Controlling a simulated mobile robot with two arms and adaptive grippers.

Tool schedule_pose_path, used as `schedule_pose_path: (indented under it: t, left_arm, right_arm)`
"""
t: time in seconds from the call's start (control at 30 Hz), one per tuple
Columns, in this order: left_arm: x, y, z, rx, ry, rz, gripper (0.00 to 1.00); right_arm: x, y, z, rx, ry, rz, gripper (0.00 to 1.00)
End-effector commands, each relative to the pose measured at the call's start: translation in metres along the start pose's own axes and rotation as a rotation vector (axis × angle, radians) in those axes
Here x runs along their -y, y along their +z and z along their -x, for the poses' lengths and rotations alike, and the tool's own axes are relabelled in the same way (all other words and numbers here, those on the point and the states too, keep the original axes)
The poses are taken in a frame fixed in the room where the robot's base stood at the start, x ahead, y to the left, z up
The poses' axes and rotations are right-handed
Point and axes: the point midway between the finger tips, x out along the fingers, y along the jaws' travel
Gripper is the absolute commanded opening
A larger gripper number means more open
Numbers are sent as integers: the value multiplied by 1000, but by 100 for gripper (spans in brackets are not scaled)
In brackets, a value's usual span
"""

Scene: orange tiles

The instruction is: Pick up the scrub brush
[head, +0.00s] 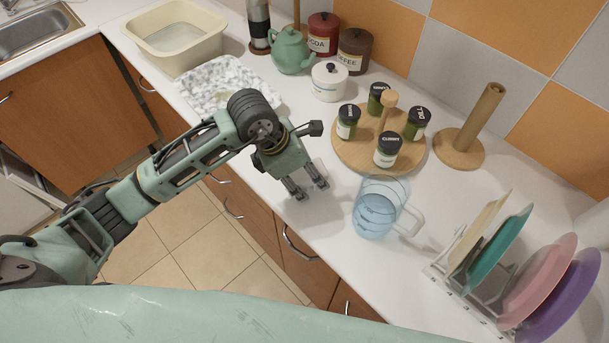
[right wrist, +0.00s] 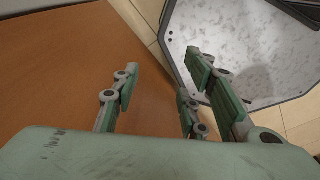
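I cannot make out a scrub brush in either view. My left gripper (head: 309,191) reaches in from the left over the front part of the white counter (head: 337,285), left of the clear measuring jug. Its two fingers are apart, with nothing seen between them. My right gripper (right wrist: 160,75) shows only in the right wrist view. Its fingers are spread and empty, in front of a brown wooden panel.
The measuring jug (head: 377,208) stands close right of my left gripper. Behind it is a round spice rack (head: 352,153) with several jars. A plate rack (head: 470,300) is at right, a paper-towel stand (head: 459,151) behind.

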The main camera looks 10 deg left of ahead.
Motion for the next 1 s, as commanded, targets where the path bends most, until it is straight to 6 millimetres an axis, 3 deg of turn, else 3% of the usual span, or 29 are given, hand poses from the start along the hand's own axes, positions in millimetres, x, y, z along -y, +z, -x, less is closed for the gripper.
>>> schedule_pose_path:
  t: [0.47, 0.67, 0.8, 0.83, 1.0]
  left_arm:
    - [0, 0, 0, 0, 1, 0, 12]
    - [0, 0, 1, -1, 0, 0, 11]
    - [0, 4, 9, 0, -1, 1, 11]
    - [-1, 5, 10, 4, 3, -1, 11]
    - [-2, 19, 43, 6, 6, -4, 11]
  right_arm:
    - [0, -1, 0, -1, 0, 0, 40]
    - [0, -1, 1, -1, 0, 0, 40]
    - [0, -2, 13, 0, -1, 0, 40]
    - [0, -1, 7, -1, -1, 0, 40]
    - [1, 0, -7, -1, -1, 1, 40]
